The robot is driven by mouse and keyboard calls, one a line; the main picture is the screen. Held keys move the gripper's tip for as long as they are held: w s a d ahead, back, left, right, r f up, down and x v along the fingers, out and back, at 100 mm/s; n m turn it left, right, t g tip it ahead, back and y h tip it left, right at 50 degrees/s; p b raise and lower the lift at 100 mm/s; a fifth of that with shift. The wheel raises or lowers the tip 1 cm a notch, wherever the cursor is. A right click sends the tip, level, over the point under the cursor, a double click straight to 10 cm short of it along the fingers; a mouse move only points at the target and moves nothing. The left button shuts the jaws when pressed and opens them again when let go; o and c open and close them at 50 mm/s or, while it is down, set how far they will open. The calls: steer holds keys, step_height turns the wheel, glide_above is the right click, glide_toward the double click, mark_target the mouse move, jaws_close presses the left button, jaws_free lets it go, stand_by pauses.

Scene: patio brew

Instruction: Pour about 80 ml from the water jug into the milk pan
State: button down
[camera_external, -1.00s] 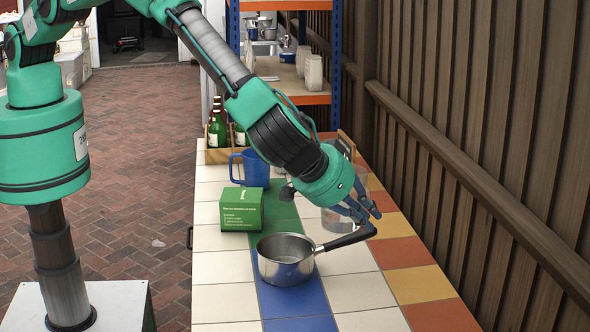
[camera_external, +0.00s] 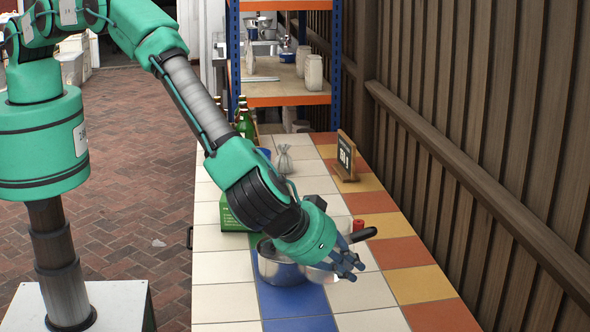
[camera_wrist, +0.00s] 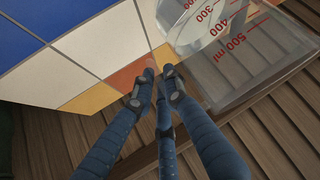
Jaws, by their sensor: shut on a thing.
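The milk pan (camera_external: 267,270), steel with a black handle (camera_external: 362,235), stands on the tiled counter, partly hidden behind my arm. My gripper (camera_external: 347,264) is just right of the pan, low over its right side, shut on the water jug. The clear jug (camera_external: 318,273) shows faintly beneath my wrist beside the pan's right rim. In the wrist view, the jug (camera_wrist: 225,55) with red ml marks lies tilted at the upper right, beside the blue fingers (camera_wrist: 158,92). I cannot tell the water level or whether water is flowing.
A green box (camera_external: 230,216) and a blue mug (camera_external: 265,153) are partly hidden behind my arm. A wooden fence (camera_external: 480,150) borders the right. Front tiles are clear.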

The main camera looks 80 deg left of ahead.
steer(key=shift+f, duration=3.15)
